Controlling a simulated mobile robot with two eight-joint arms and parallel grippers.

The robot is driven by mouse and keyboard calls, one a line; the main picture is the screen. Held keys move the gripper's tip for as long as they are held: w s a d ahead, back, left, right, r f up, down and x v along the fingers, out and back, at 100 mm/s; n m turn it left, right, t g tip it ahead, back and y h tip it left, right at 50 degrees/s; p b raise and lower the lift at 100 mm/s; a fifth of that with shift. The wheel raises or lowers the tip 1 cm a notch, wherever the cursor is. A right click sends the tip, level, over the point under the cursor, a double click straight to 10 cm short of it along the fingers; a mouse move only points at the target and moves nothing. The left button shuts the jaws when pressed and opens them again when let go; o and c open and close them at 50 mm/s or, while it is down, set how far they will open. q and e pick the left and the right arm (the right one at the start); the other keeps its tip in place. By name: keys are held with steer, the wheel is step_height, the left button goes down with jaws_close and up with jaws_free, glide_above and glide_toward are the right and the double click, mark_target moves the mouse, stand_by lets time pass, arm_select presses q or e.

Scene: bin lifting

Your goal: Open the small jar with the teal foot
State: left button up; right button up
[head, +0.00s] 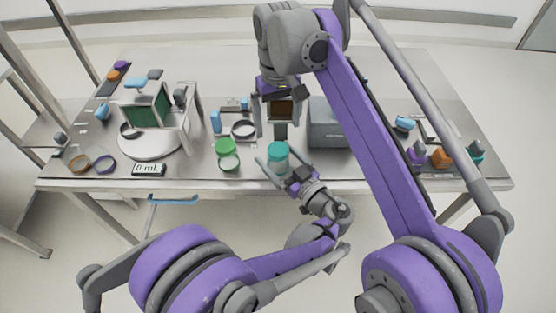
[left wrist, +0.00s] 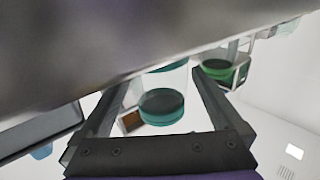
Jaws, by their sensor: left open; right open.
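The small jar with teal parts (head: 278,150) stands near the table's front edge in the head view, its teal lid on top. My left gripper (head: 277,162) is open, with its fingers on either side of this jar. In the left wrist view the clear jar with a teal end (left wrist: 162,106) shows between the open fingers, with a visible gap on each side. My right gripper (head: 277,131) is open and points down, above and behind the jar. Whether its fingers touch anything is not clear.
A jar with a green lid (head: 226,147) stands just left, and its green end shows in the left wrist view (left wrist: 216,69). A grey bin (head: 326,130) stands to the right. A display (head: 149,169) and a round white plate (head: 150,145) are left. Small parts lie at both table ends.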

arm_select(q)
jaws_close()
stand_by(0.5)
